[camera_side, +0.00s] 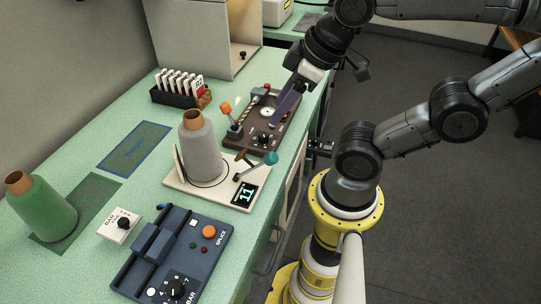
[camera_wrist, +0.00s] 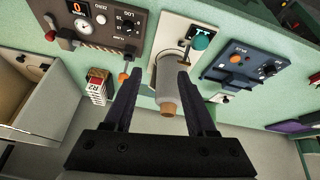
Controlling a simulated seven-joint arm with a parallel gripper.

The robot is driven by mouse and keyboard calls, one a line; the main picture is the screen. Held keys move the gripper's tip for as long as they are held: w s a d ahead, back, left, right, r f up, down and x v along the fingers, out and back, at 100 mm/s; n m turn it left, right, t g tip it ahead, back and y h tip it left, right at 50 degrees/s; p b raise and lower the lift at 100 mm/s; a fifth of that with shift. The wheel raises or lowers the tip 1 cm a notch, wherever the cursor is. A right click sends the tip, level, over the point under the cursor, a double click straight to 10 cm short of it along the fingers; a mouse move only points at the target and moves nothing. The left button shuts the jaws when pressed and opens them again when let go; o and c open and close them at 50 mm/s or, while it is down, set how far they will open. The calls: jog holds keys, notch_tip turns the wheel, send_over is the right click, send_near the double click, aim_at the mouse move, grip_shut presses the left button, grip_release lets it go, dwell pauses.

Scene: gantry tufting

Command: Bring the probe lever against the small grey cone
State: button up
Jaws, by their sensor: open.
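The grey cone (camera_side: 201,152) of yarn, with a brown tube tip, stands upright on a cream base (camera_side: 188,193) with a display reading 11. The lever with a teal knob (camera_side: 270,158) is on the same base, right of the cone. Its brown end (camera_side: 243,157) appears apart from the cone. In the wrist view the cone (camera_wrist: 170,75) shows between my fingers, with the teal knob (camera_wrist: 202,40) beyond. My gripper (camera_side: 277,119) is open and empty, above the brown panel, behind and right of the cone. The wrist view shows both fingers (camera_wrist: 160,75) apart.
The brown panel (camera_side: 263,117) carries an orange-knobbed lever (camera_side: 226,108). A black card rack (camera_side: 178,92) stands behind. A blue control box (camera_side: 176,252), a small dial box (camera_side: 120,226) and a green cone (camera_side: 42,208) are in front and left. A blue-outlined mat (camera_side: 134,147) is bare.

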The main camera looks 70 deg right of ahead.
jog(key=n, duration=0.4)
jog(key=shift+s+a, duration=0.25)
jog(key=shift+s, duration=0.05)
jog(key=c, duration=0.5)
jog(key=n, duration=0.2)
jog(key=shift+s+a+n+g+y, duration=0.25)
jog(key=shift+a+n+g+y, duration=0.05)
jog(key=shift+g, duration=0.1)
jog(key=shift+c, duration=1.1)
jog(key=shift+s+a+n, duration=0.1)
jog(key=shift+a+n, duration=0.05)
jog(key=shift+n, duration=0.45)
jog(key=shift+s+a+n, duration=0.1)
jog(key=shift+a+n, duration=0.05)
jog(key=shift+n, duration=0.45)
grip_shut()
jog(key=s+a+n+g+y, duration=0.2)
jog(key=s+a+n+y, duration=0.3)
jog(key=n, duration=1)
jog(key=w+f+h, duration=0.2)
jog(key=w+f, duration=0.2)
jog(key=f, duration=0.4)
jog(key=shift+w+a, duration=0.2)
jog(key=shift+w, duration=0.2)
